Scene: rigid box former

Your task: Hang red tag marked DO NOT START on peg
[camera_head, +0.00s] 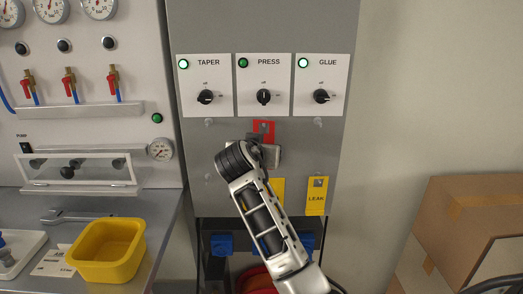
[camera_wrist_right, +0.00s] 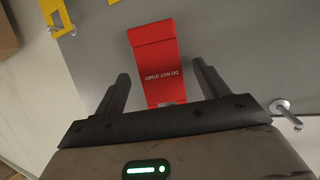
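The red tag (camera_head: 263,127) is below the PRESS switch on the grey panel. In the right wrist view the tag (camera_wrist_right: 157,62) appears upside down, with DO NOT START readable. My right gripper (camera_head: 268,153) is at the panel, just below the tag's visible part in the head view. In the wrist view its fingers (camera_wrist_right: 161,80) are open, one on each side of the tag, with a gap on both sides. The tag's end nearest the gripper and any peg behind it are hidden. Bare pegs (camera_head: 208,122) (camera_head: 318,122) show below TAPER and GLUE; one peg (camera_wrist_right: 285,108) shows at right in the wrist view.
Yellow tags (camera_head: 317,196) (camera_head: 278,188) hang lower on the panel, one partly behind my right arm. A yellow bin (camera_head: 107,252) stands on the bench at left. Cardboard boxes (camera_head: 470,215) stand at right. Blue parts (camera_head: 222,244) are under the panel.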

